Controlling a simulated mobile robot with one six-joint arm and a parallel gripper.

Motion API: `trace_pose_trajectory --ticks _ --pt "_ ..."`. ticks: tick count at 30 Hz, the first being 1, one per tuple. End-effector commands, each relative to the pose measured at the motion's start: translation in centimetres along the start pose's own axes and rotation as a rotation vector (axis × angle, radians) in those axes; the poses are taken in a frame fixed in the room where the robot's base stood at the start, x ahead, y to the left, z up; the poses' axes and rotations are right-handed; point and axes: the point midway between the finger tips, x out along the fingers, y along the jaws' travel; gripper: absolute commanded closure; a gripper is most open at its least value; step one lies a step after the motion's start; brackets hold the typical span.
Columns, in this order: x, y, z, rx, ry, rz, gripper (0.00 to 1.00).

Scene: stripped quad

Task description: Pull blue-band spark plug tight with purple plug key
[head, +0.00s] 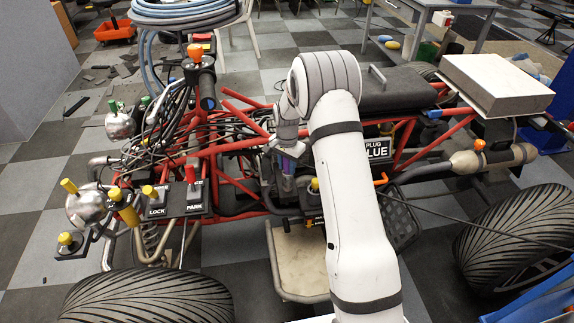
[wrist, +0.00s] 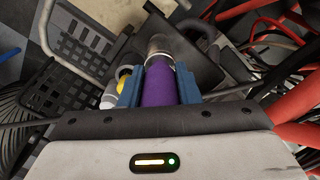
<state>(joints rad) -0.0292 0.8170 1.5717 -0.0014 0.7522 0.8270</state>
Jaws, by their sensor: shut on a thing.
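My gripper (wrist: 159,84) is shut on the purple plug key (wrist: 160,88), with one blue finger on each side of its purple grip. The key's metal end (wrist: 160,46) points away from the wrist, over a dark part of the quad's frame. In the head view the purple key (head: 294,150) shows only as a small piece beside my white arm, deep in the quad's middle. The blue-band spark plug cannot be made out, and I cannot tell whether the key is on it.
Red frame tubes (head: 240,145) and black cables surround the work spot. A yellow-topped knob (head: 314,185) stands close beside the gripper. LOCK and PARK levers (head: 192,175) are to the left. A black perforated footrest (wrist: 75,70) lies left in the wrist view.

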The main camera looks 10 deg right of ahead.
Motion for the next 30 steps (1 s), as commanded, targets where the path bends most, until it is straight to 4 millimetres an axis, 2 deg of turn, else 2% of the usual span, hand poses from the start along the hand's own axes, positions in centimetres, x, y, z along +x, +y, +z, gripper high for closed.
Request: trace_pose_trajectory --ticks 9,18,30 --pt "0.0 -0.1 0.0 0.196 0.000 0.000 0.98" --pt "-0.1 -0.1 0.0 0.197 0.000 0.000 0.98" --pt "-1.6 -0.1 0.0 0.183 0.000 0.000 0.98"
